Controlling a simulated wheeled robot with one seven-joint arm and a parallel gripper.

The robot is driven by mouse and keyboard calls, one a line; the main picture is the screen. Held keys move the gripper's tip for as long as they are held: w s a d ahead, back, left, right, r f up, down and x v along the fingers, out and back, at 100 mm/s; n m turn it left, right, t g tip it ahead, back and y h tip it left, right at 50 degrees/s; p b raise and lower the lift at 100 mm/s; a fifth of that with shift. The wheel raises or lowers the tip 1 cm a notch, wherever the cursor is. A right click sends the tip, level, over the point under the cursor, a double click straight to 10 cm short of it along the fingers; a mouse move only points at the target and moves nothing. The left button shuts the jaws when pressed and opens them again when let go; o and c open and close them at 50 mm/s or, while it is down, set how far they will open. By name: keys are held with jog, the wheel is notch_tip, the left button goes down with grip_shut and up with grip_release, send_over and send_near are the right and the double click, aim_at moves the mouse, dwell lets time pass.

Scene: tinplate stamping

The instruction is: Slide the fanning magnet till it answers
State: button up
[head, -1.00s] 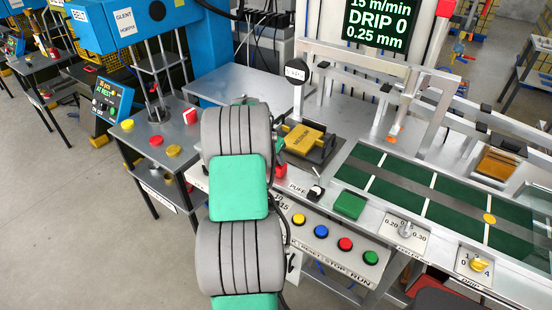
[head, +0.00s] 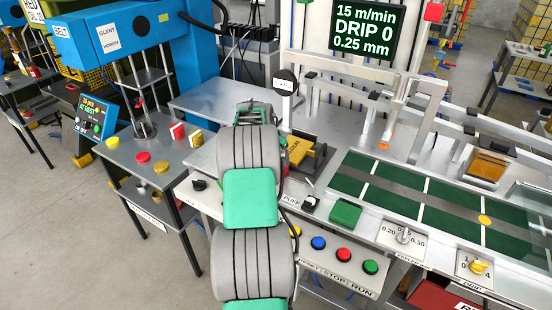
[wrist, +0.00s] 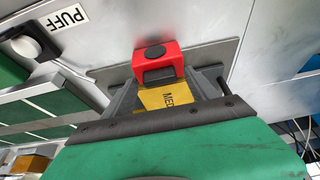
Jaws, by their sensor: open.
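A red block with a black knob, which I take to be the fanning magnet (wrist: 172,55), stands on a grey metal plate in the wrist view. A yellow block lettered MED (wrist: 165,97) lies just below it in the picture. My gripper (wrist: 165,85) is open, with dark fingers on either side of the yellow block and the red block just beyond; I cannot tell whether they touch. In the head view the yellow block (head: 312,160) shows beside my arm. My gripper is mostly hidden there behind the arm.
The PUFF knob (head: 310,202) and green block (head: 345,213) stand at the near bench edge. A row of buttons (head: 344,255) runs below. The green belt (head: 395,190) extends right. The screen (head: 364,30) reads 15 m/min, DRIP 0, 0.25 mm. A blue press (head: 125,35) stands left.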

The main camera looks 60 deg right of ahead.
jog(key=b+v, duration=0.2)
jog(key=v, duration=0.5)
jog(key=shift+a+r, duration=0.2)
jog(key=shift+r, duration=0.15)
